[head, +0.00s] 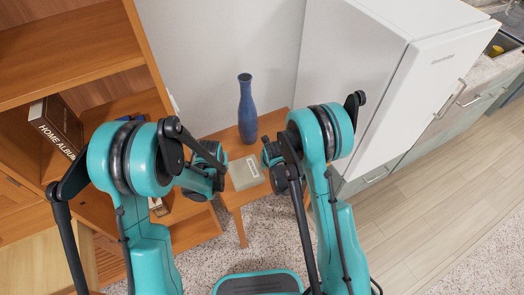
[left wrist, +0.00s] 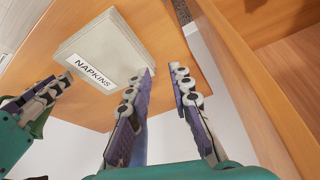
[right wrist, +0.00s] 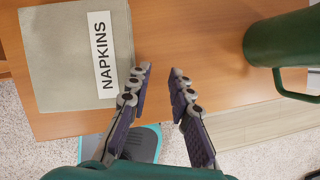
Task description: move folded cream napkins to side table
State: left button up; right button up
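The folded cream napkins (head: 247,171) form a flat square stack with a white NAPKINS label, lying on the small wooden side table (head: 233,198). The stack also shows in the left wrist view (left wrist: 118,42) and the right wrist view (right wrist: 65,60). My left gripper (left wrist: 164,72) is open and empty, close beside one edge of the stack; touching cannot be told. My right gripper (right wrist: 161,69) is open and empty on the opposite side, just off the stack's labelled edge. In the head view both fingertips are largely hidden by my arms.
A tall blue vase (head: 247,110) stands on the table behind the napkins. A dark green mug (right wrist: 283,45) is to the right in the right wrist view. A wooden shelf unit (head: 90,50) is at left, and a white fridge (head: 350,75) at right. Open floor (head: 420,210) lies in front of the fridge.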

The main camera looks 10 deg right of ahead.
jog(key=shift+r, duration=0.1)
pick_arm(q)
jog(key=v, duration=0.5)
pick_arm(e)
jog(key=v, duration=1.1)
jog(key=shift+s+r, duration=0.2)
jog(key=shift+r, duration=0.15)
